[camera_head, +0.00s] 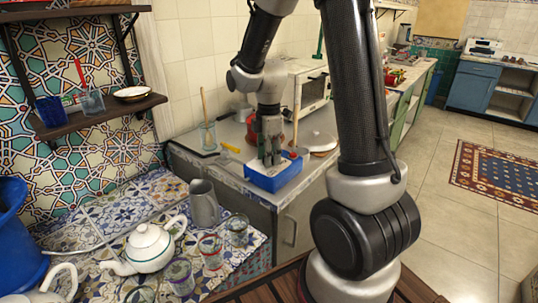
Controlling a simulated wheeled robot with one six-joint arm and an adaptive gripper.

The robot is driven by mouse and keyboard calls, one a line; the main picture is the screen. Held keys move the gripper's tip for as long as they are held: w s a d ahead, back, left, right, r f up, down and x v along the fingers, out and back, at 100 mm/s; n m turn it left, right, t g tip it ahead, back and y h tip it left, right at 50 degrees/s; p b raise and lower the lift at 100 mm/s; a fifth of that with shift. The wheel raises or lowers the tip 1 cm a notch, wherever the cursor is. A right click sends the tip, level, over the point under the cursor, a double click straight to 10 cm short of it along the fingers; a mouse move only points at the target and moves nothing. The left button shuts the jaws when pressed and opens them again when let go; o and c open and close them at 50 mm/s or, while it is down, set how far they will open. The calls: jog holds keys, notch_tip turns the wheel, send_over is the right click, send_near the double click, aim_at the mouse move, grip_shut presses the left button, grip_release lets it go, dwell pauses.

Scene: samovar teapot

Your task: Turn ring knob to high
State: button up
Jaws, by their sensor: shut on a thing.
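A blue box-like unit (274,180) with a pale top stands at the front edge of the grey counter. My gripper (269,161) points down at the top of this unit, with its fingers closed there. The ring knob itself is hidden by the fingers, and its setting cannot be read. The fingers appear shut on it.
A white pot lid or dish (318,140) lies right of the unit, and a white microwave (309,85) stands behind. A glass with a wooden stick (207,136) is to the left. A white teapot (148,247), grey jug (204,203) and several glasses stand on the tiled surface in front.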

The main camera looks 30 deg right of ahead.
jog(key=m, duration=0.7)
jog(key=shift+m, duration=0.4)
jog(key=m, duration=1.2)
jog(key=shift+m, duration=0.3)
jog(key=m, duration=0.5)
jog(key=shift+m, duration=0.3)
jog(key=o, duration=1.1)
jog(key=shift+c, duration=0.2)
jog(key=shift+r, duration=0.1)
